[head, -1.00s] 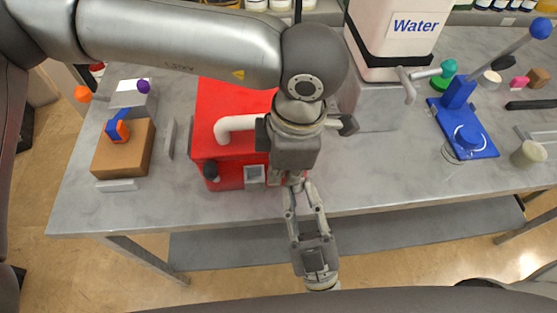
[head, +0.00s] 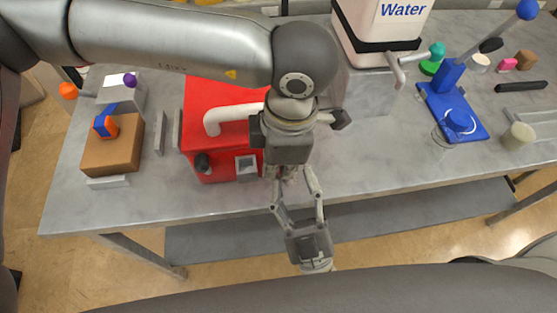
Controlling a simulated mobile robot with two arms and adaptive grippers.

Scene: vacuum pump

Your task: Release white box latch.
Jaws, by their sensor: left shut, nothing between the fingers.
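A pale box (head: 121,88) with a white top stands at the back left of the table. It has a purple ball knob (head: 130,80) on top and an orange ball (head: 68,91) off its left side; I cannot tell which part is its latch. My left gripper (head: 284,179) points down in front of the red machine, well to the right of the box. It is shut and empty, its fingertips small and partly hidden. My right gripper (head: 294,183) comes up from below at the table's front edge, fingers apart and empty, its tips close to the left gripper.
The red machine (head: 203,100) with a white pipe stands beside my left gripper. A brown box (head: 108,155) with a blue and orange clamp (head: 106,122) sits in front of the pale box. A water tank (head: 382,24) and blue stand (head: 451,108) are to the right. The table front is clear.

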